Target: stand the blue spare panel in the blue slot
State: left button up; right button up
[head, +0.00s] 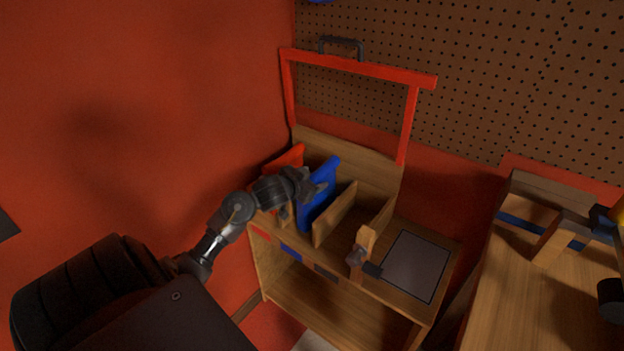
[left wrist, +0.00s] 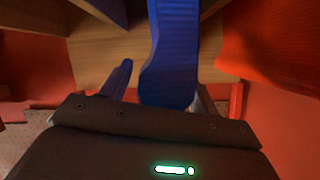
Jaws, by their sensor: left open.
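The blue spare panel (head: 323,190) stands upright, leaning slightly, in the wooden rack. Its lower front edge is above the blue label (head: 291,252) that marks the blue slot. My left gripper (head: 312,186) is at the panel's front edge, with its jaws open. In the left wrist view the blue panel (left wrist: 172,50) reaches down between the two open fingers (left wrist: 160,95), nearer the right one. I cannot tell whether either finger touches it. The panel's foot is partly hidden. My right gripper does not show.
A red panel (head: 288,160) stands left of the blue one. Wooden dividers (head: 335,215) are to its right. A red frame (head: 410,125) rises behind the rack. A grey pad (head: 416,265) lies on the right shelf. A wooden bench (head: 520,300) is further right.

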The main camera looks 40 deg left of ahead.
pick_arm(q)
jog(key=shift+r, duration=0.1)
jog(key=shift+s+r, duration=0.15)
jog(key=p+v, duration=0.3)
jog(key=v, duration=0.8)
jog(key=shift+s, duration=0.3)
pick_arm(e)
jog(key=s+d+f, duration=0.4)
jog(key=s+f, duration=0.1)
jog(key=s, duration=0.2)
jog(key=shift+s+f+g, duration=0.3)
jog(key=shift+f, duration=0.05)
